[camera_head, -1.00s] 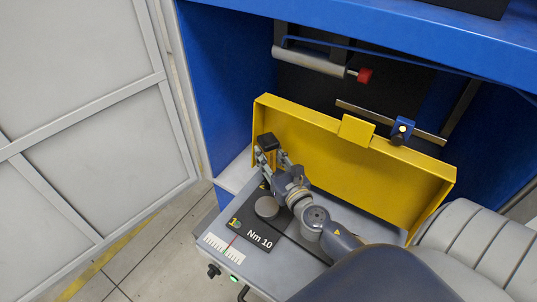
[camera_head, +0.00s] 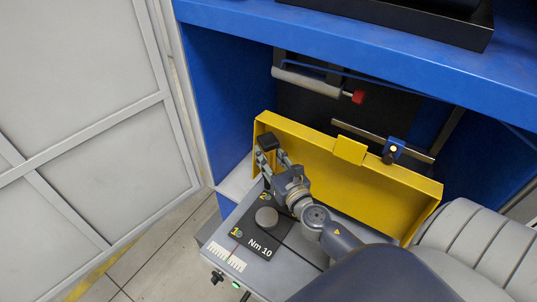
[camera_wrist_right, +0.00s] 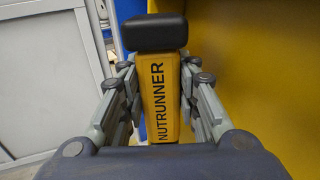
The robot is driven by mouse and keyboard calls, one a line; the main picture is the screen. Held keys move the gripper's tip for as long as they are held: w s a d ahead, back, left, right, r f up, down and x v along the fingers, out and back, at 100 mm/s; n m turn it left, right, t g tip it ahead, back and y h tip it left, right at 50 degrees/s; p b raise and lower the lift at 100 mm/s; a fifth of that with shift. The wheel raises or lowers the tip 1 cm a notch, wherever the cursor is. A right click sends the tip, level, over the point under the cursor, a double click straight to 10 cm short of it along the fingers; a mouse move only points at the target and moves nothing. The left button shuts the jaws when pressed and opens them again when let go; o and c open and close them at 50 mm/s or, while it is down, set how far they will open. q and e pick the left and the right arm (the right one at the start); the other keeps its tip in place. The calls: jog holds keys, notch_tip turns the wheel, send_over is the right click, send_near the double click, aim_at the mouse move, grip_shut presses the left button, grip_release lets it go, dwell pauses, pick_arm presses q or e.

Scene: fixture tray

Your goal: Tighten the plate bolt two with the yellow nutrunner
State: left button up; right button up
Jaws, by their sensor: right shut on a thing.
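My right gripper (camera_head: 268,165) is shut on the yellow nutrunner, whose black top (camera_head: 267,142) shows in the head view. In the right wrist view the nutrunner's yellow body (camera_wrist_right: 163,88) stands upright between the fingers (camera_wrist_right: 160,100), with its black cap above. Its lower tip is hidden in both views. The dark plate (camera_head: 283,243) lies on the grey bench, marked "Nm 10", 1 and 2. The gripper and tool are just beyond the number 2 (camera_head: 263,197). I cannot make out bolt two itself. My left gripper is out of view.
A yellow raised panel (camera_head: 385,193) stands behind and right of the gripper. A round grey knob (camera_head: 266,217) stands on the plate. A grey cylinder with a red tip (camera_head: 358,97) and a rail (camera_head: 365,138) are behind. A white scale (camera_head: 225,256) lies at the front.

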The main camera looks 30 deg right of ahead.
jog(key=shift+r, duration=0.1)
jog(key=shift+s+a+r+p, duration=0.25)
jog(key=shift+s+a+r, duration=0.15)
jog(key=shift+s, duration=0.25)
jog(key=shift+s+a+r+p, duration=0.35)
jog(key=shift+s+a, duration=0.1)
jog(key=shift+s, duration=0.2)
jog(key=shift+s+a+r+p, duration=0.2)
jog(key=shift+s+a+r, duration=0.2)
jog(key=shift+s, duration=0.25)
jog(key=s+a+r+p, duration=0.1)
jog(key=s+a+r, duration=0.2)
jog(key=s, duration=0.3)
jog(key=shift+s+a+r, duration=0.15)
jog(key=shift+a+r, duration=0.2)
jog(key=shift+a, duration=0.05)
jog(key=shift+f, duration=0.1)
jog(key=s+a+f+n+y+b, duration=0.1)
jog(key=s+a+f+b, duration=0.3)
jog(key=b, duration=0.9)
jog(key=a+f+y, duration=0.1)
jog(key=a+f, duration=0.2)
jog(key=f, duration=0.2)
jog(key=shift+s+b, duration=0.15)
jog(key=shift+b, duration=0.15)
jog(key=shift+f, duration=0.1)
